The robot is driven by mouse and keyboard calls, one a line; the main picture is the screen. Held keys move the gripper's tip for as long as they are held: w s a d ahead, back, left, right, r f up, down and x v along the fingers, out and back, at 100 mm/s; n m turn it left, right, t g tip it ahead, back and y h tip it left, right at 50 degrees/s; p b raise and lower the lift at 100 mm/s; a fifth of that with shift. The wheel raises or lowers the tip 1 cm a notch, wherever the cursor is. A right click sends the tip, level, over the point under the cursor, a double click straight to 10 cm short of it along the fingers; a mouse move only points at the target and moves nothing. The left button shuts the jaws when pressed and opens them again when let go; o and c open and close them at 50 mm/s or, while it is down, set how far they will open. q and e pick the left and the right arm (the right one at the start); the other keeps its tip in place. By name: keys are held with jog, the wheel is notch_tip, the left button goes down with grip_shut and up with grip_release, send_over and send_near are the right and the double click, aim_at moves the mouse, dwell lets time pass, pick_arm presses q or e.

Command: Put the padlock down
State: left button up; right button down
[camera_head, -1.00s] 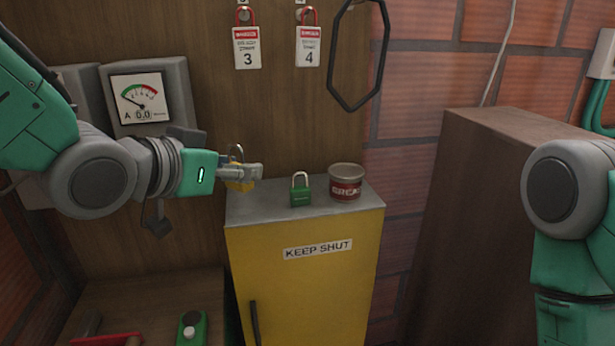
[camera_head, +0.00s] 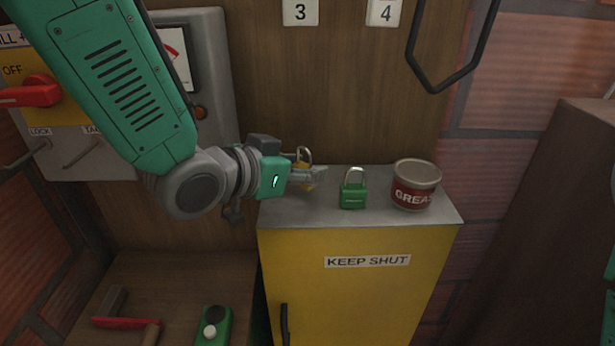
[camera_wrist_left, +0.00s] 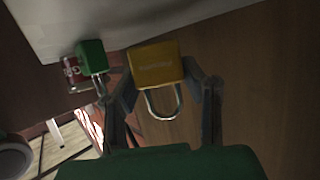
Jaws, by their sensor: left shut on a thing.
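My left gripper (camera_head: 308,177) is shut on a yellow padlock (camera_wrist_left: 156,64) with a metal shackle. In the head view the padlock (camera_head: 304,168) is mostly hidden behind the fingers, with its shackle showing above them. It is at the left end of the grey top (camera_head: 330,215) of a yellow cabinet. I cannot tell whether it touches the top. A green padlock (camera_head: 353,194) stands upright on the top, right of the gripper, and it also shows in the left wrist view (camera_wrist_left: 91,56). My right gripper is not in view.
A grease tin (camera_head: 415,186) stands right of the green padlock. A wooden panel (camera_head: 350,110) rises behind the cabinet. A red-handled tool (camera_head: 125,322) and a green control box (camera_head: 213,328) lie on a low wooden surface at lower left. A black loop (camera_head: 440,75) hangs above the tin.

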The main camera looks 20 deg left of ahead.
pick_arm(q)
jog(key=shift+s+a+f, duration=0.1)
jog(key=shift+a+f, duration=0.05)
jog(key=shift+f, duration=0.3)
jog(key=shift+s+a+f, duration=0.1)
jog(key=shift+f, duration=0.35)
jog(key=shift+d, duration=0.15)
jog(key=shift+d+f, duration=0.1)
jog(key=shift+f, duration=0.05)
jog(key=o, duration=1.2)
jog(key=shift+d, duration=0.1)
jog(key=shift+r, duration=0.2)
